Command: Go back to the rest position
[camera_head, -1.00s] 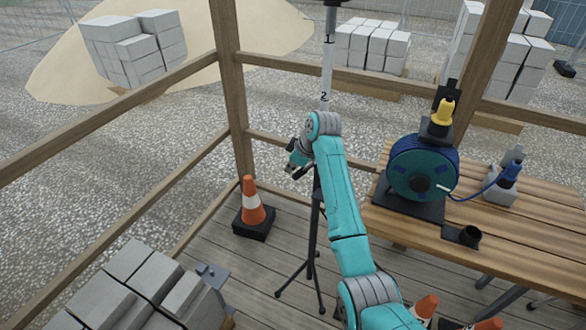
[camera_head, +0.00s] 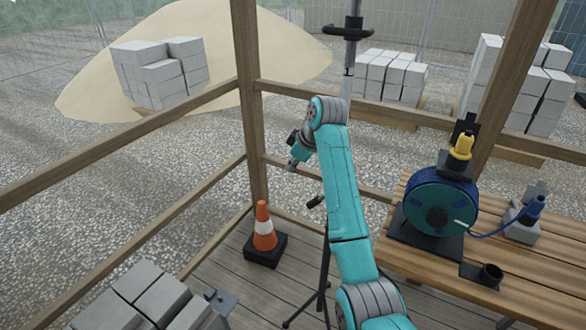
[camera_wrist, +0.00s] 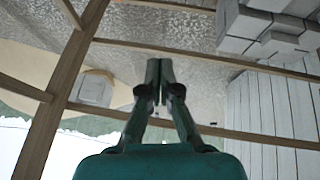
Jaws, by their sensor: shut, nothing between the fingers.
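My gripper (camera_head: 293,164) is at the end of my raised teal arm, left of the measuring pole (camera_head: 347,85) in the head view. In the wrist view my gripper's two dark fingers (camera_wrist: 159,72) lie together, shut with nothing between them. The fingertips are seen against gravel, clear of any object. In the head view the gripper is small and its fingers are partly hidden by its own wrist.
An orange and white cone (camera_head: 264,232) stands on the deck beside a corner post (camera_head: 249,110). Grey blocks (camera_head: 130,283) fill the lower left. Wooden rails border the deck.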

